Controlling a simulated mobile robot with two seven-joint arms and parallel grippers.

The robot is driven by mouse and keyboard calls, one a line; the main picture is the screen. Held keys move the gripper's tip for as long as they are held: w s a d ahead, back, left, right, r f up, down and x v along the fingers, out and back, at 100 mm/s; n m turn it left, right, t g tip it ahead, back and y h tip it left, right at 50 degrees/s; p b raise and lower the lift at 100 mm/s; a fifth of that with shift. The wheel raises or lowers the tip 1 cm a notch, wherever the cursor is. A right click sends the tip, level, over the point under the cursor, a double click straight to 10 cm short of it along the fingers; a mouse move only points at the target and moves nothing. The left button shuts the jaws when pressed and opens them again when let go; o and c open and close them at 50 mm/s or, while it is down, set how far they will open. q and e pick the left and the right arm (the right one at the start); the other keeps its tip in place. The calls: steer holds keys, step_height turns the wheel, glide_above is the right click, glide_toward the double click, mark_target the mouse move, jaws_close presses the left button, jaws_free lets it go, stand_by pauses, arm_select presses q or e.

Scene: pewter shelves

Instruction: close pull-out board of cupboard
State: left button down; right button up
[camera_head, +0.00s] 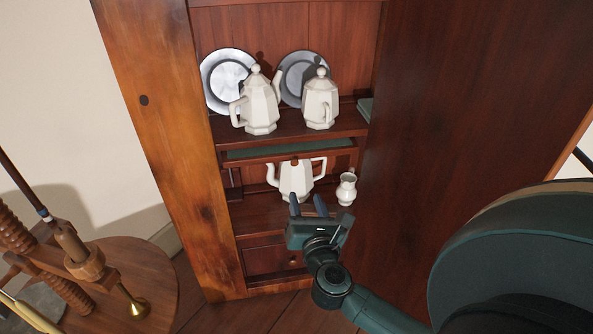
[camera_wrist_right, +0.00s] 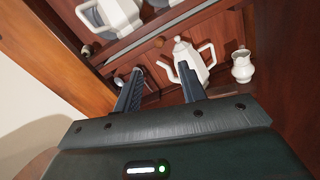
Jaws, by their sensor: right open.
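The wooden cupboard (camera_head: 205,210) stands open in the middle of the head view. Its pull-out board (camera_head: 290,149), with a green top and a brown front edge, sits below the shelf with two teapots and looks partly drawn out. In the right wrist view the board's edge (camera_wrist_right: 190,28) crosses above the fingers, with small knobs near it. My right gripper (camera_head: 308,203) is open and empty, in front of and below the board, before the lower teapot. Its two fingers also show in the wrist view (camera_wrist_right: 160,72). My left gripper is not in view.
Two white teapots (camera_head: 260,105) and two pewter plates (camera_head: 228,78) stand on the upper shelf. A white teapot (camera_head: 297,180) and a small jug (camera_head: 346,189) stand on the lower shelf. A spinning wheel (camera_head: 110,285) stands at lower left. Reddish wood (camera_head: 450,110) borders the right.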

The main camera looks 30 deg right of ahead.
mark_target(295, 164)
steer(key=b+x, duration=0.1)
steer(key=x, duration=0.9)
steer(key=shift+x, duration=0.85)
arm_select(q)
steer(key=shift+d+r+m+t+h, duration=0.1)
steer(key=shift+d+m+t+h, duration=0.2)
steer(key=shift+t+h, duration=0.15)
arm_select(e)
jaws_close()
